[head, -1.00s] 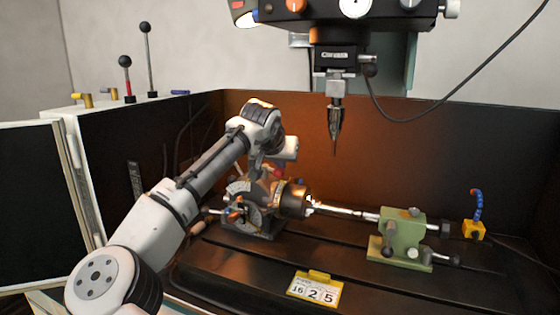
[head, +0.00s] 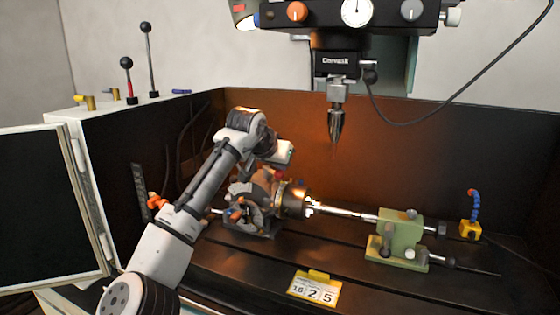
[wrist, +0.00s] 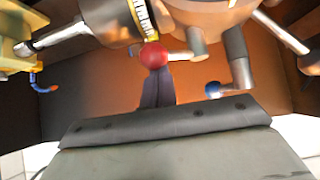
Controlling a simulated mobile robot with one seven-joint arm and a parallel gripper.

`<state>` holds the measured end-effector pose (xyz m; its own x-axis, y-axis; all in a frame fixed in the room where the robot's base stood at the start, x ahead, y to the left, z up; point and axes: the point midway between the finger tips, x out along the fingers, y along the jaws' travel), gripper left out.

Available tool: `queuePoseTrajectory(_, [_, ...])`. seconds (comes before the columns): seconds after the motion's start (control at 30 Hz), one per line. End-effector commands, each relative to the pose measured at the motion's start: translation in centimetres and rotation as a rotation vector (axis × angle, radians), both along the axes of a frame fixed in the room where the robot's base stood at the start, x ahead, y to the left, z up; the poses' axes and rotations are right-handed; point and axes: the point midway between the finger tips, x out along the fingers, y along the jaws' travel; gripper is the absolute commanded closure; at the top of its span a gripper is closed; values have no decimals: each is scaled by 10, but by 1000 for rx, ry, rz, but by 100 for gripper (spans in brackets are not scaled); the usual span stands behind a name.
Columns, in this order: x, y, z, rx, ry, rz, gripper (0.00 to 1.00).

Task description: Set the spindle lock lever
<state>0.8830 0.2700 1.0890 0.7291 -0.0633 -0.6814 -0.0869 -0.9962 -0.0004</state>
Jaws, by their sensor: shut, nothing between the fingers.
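The indexing head with its chuck (head: 292,199) stands on the dark machine table and holds a shiny bar. In the wrist view, a short lever with a red ball knob (wrist: 153,55) sticks out from the indexing head; I cannot read a label on it. A small red spot by the head matches it in the head view. My gripper (wrist: 157,90) is shut and empty, its dark fingertips just below the red ball in the picture. Whether they touch it, I cannot tell. A blue-tipped handle (wrist: 212,90) is to the right. My wrist partly hides the indexing head in the head view.
The green tailstock (head: 402,236) supports the bar's right end. A drill spindle (head: 335,122) hangs above. A number card (head: 314,289) stands at the table front. Dark splash walls (head: 420,140) enclose the table. A yellow block with a blue hose (head: 471,229) is at right.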

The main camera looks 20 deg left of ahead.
Motion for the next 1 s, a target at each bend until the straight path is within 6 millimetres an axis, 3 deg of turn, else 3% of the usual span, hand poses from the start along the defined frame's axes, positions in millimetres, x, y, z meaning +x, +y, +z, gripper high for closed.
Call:
queuePoseTrajectory(0.6, [-8, 4, 0, -5, 6, -60, 100])
queuePoseTrajectory(1.0, [-19, 14, -1, -5, 6, -193, 100])
